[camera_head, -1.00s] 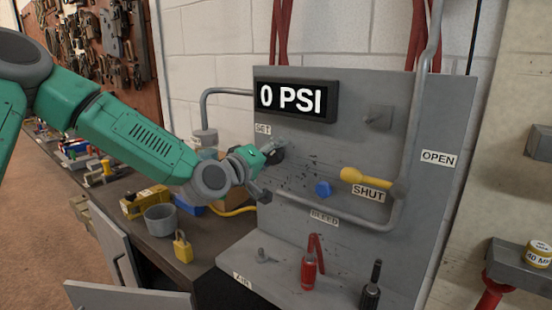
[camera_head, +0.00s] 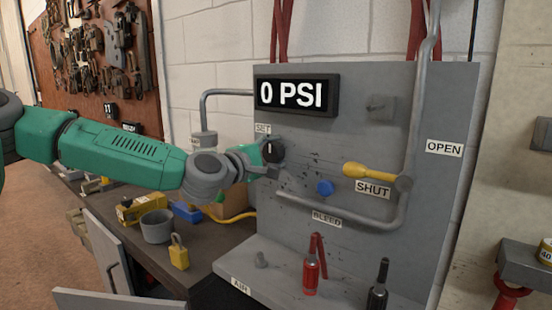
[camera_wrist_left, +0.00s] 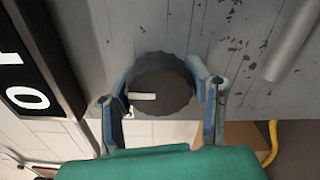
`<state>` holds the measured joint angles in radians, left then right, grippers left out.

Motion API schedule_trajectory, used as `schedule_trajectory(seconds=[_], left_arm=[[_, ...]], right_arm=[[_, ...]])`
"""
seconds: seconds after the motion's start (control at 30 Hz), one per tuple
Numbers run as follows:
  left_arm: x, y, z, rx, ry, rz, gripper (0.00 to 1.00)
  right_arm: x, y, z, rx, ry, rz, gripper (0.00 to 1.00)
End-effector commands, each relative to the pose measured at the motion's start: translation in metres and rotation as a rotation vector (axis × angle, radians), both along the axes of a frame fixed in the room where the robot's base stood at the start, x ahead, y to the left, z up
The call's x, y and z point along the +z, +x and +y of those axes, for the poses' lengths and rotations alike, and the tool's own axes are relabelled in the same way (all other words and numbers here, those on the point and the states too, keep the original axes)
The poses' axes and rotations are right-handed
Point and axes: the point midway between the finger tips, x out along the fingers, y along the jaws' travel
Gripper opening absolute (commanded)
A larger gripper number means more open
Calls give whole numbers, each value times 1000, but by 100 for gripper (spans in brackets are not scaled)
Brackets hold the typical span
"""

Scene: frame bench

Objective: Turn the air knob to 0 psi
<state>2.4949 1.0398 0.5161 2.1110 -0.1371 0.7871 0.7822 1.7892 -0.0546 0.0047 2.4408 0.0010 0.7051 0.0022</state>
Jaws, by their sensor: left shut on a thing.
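The black round air knob (camera_head: 273,150) sits on the grey panel under the SET label (camera_head: 263,129), with a white mark on its face. In the left wrist view the knob (camera_wrist_left: 165,85) has a scalloped edge and its white mark points left. The display (camera_head: 296,95) above reads 0 PSI. My left gripper (camera_head: 268,160) is at the knob, its fingers on either side of the rim and shut on it; it also shows in the left wrist view (camera_wrist_left: 164,97). My right gripper is not in view.
A yellow-handled lever (camera_head: 370,173) beside the SHUT label and a blue knob (camera_head: 325,188) are right of my gripper. A bent pipe (camera_head: 345,226) runs below. A red tool (camera_head: 311,270) stands on the ledge. A yellow padlock (camera_head: 179,252) and grey cup (camera_head: 157,226) are on the bench.

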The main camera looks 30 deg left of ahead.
Motion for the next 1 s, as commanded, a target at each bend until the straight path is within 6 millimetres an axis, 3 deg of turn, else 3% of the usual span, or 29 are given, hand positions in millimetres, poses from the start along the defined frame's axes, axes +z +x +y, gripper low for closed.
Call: schedule_trajectory(seconds=[0.6,0.63,0.7,1.0], left_arm=[[-6,0,2,3,-47,15,16],[-6,0,2,3,-47,16,48],[-6,0,1,3,-47,15,66],[-2,-1,0,1,-44,9,66]], right_arm=[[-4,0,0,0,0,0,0],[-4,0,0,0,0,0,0],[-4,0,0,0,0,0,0],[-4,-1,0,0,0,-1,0]])
